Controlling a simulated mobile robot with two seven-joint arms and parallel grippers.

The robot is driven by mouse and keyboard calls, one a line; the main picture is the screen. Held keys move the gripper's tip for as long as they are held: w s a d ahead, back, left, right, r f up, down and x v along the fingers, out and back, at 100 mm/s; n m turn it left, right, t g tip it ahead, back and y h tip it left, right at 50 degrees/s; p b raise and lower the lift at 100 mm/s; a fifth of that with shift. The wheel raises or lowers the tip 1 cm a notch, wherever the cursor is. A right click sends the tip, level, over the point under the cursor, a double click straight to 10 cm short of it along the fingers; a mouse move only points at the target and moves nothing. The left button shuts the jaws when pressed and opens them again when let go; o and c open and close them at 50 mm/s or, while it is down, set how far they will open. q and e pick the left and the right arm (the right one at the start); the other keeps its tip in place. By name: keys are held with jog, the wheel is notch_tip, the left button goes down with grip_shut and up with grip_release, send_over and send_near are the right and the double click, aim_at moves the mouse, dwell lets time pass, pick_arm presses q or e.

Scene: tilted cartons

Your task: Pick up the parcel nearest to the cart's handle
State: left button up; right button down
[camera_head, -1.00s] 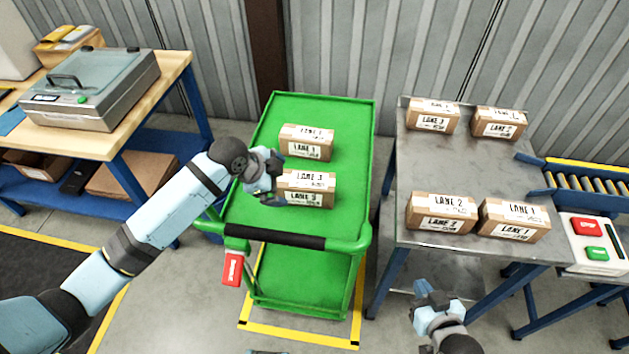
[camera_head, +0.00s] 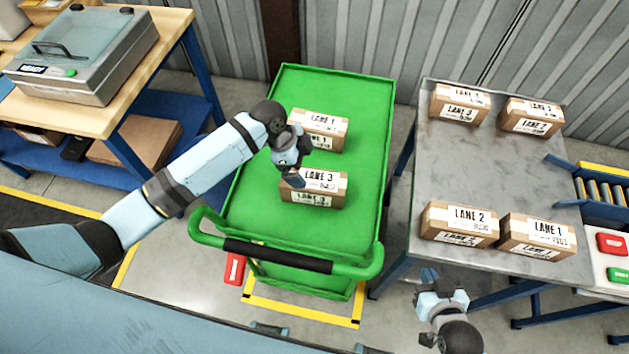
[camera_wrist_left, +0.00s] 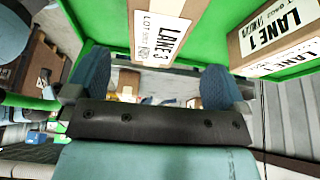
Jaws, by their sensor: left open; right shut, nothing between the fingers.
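Two brown parcels stand on the green cart (camera_head: 255,220). The LANE 3 parcel (camera_head: 318,188) is the nearer one to the black-gripped handle (camera_head: 277,256). The LANE 1 parcel (camera_head: 325,130) stands behind it. My left gripper (camera_head: 293,178) is at the upper left edge of the LANE 3 parcel, and its fingers look empty. In the left wrist view the open fingers (camera_wrist_left: 155,90) show below the LANE 3 parcel (camera_wrist_left: 155,25), with the LANE 1 parcel (camera_wrist_left: 275,35) to the right. Whether the gripper touches the parcel cannot be told. My right gripper (camera_head: 440,280) is shut and empty, low in front of the metal table.
A metal table (camera_head: 410,175) on the right holds several parcels, including LANE 2 (camera_head: 458,223) and LANE 1 (camera_head: 537,236). A roller conveyor (camera_head: 600,190) is beyond it. The cart's front deck is clear.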

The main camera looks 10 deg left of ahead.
aim_at(313, 179)
pick_arm(q)
jog(key=x, duration=0.4)
jog(key=shift+f, duration=0.15)
jog(key=p+x, duration=0.1)
jog(key=x, duration=0.4)
jog(key=shift+s+d+p, duration=0.1)
jog(key=shift+d+p, duration=0.05)
jog(key=shift+p, duration=0.15)
jog(key=c, duration=1.1)
